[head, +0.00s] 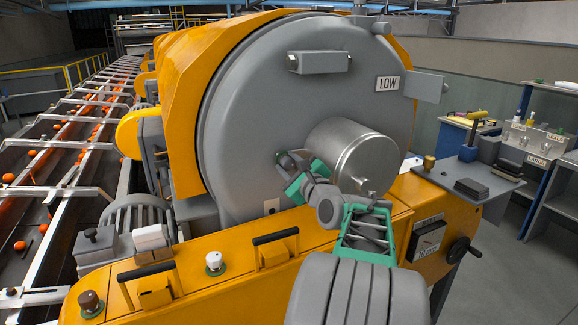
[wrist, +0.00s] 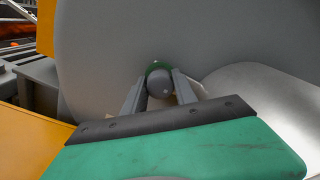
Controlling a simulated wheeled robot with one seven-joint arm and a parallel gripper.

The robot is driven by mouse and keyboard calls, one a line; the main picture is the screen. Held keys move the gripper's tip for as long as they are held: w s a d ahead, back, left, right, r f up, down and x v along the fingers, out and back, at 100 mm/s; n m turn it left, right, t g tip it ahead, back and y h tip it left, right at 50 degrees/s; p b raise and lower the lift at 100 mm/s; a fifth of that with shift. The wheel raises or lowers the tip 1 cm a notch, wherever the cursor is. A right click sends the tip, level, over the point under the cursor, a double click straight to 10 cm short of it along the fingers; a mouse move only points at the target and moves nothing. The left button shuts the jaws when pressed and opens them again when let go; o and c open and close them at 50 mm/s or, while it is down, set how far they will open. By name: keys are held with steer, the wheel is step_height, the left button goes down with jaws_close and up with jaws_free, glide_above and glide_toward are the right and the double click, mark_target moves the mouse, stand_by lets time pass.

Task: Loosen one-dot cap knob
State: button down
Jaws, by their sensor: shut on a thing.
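A small rounded grey knob (wrist: 159,84) with a green collar (wrist: 157,67) behind it stands out from the big grey round cover (head: 250,100). A small pale speck shows on the knob's face; I cannot tell for sure that it is the single dot. My gripper (wrist: 160,92) is shut on this knob, one grey finger on each side. In the head view the knob (head: 284,159) shows at the cover's lower middle, and my gripper (head: 297,166) reaches it from the lower right, partly hiding it.
A steel cylinder (head: 350,150) juts from the cover just right of my gripper. The yellow ledge below carries a white knob (head: 214,261), a brown knob (head: 90,301) and black handles (head: 275,237). A bracket (head: 320,62) sits higher on the cover, beside a LOW label (head: 387,83).

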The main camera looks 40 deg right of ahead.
steer(key=shift+f, duration=0.1)
steer(key=n+b, duration=0.5)
steer(key=shift+f, duration=0.15)
steer(key=n+b, duration=0.4)
steer(key=shift+n+b, duration=0.3)
steer(key=shift+b, duration=0.1)
steer(key=n+b, duration=0.4)
steer(key=shift+r+n+b, duration=0.2)
steer(key=shift+n+b, duration=1.45)
steer(key=shift+n, duration=0.55)
steer(key=shift+r, duration=0.1)
steer(key=c, duration=1)
jaws_free()
